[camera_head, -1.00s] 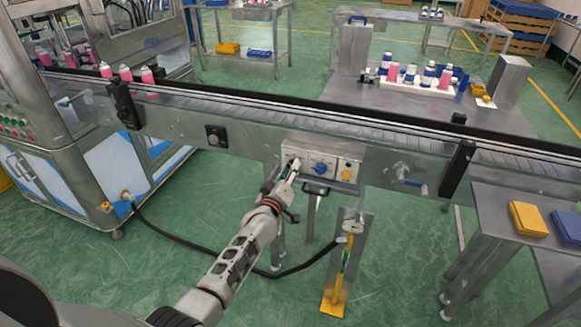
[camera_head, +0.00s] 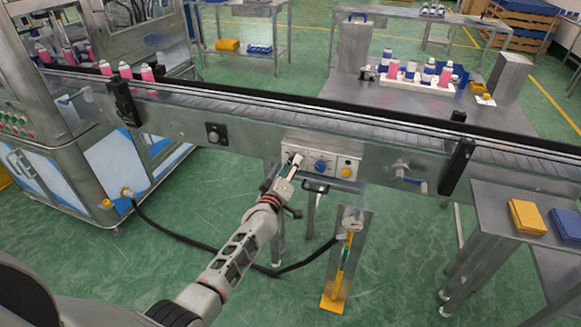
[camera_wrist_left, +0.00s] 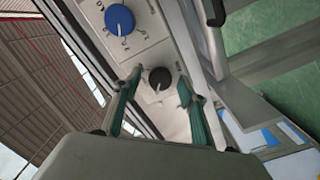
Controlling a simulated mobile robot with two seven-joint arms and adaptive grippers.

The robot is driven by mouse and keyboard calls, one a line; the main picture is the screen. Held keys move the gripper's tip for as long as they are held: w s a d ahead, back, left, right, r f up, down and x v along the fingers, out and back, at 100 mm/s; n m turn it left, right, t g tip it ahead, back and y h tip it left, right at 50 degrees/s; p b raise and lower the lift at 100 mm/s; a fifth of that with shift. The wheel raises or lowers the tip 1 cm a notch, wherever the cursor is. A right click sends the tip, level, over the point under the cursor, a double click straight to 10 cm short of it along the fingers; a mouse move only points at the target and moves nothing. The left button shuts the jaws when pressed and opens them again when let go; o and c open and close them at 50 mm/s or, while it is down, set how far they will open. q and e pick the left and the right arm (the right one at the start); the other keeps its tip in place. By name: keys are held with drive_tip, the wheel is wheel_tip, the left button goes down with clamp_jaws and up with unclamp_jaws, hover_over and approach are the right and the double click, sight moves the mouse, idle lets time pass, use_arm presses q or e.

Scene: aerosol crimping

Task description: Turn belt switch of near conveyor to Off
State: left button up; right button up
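The control box (camera_head: 342,158) is on the near side of the conveyor (camera_head: 240,138). It carries a blue knob (camera_head: 320,166) and a yellow-orange knob (camera_head: 346,172); a black knob (camera_wrist_left: 159,78) shows in the left wrist view, with the blue knob (camera_wrist_left: 119,19) beside it. My left gripper (camera_head: 296,159) is at the box's left end and covers the black knob in the head view. In the wrist view the left gripper (camera_wrist_left: 160,82) is open, one finger on each side of the black knob, with small gaps visible. My right gripper is not in view.
A hand crank (camera_head: 409,180) sticks out right of the box. Pink cans (camera_head: 126,71) stand on the belt.

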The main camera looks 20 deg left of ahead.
use_arm(q)
drive_tip(key=shift+s, duration=0.1)
drive_tip(key=s, duration=1.1)
drive_tip(key=shift+s+a, duration=0.2)
drive_tip(key=shift+s, duration=0.2)
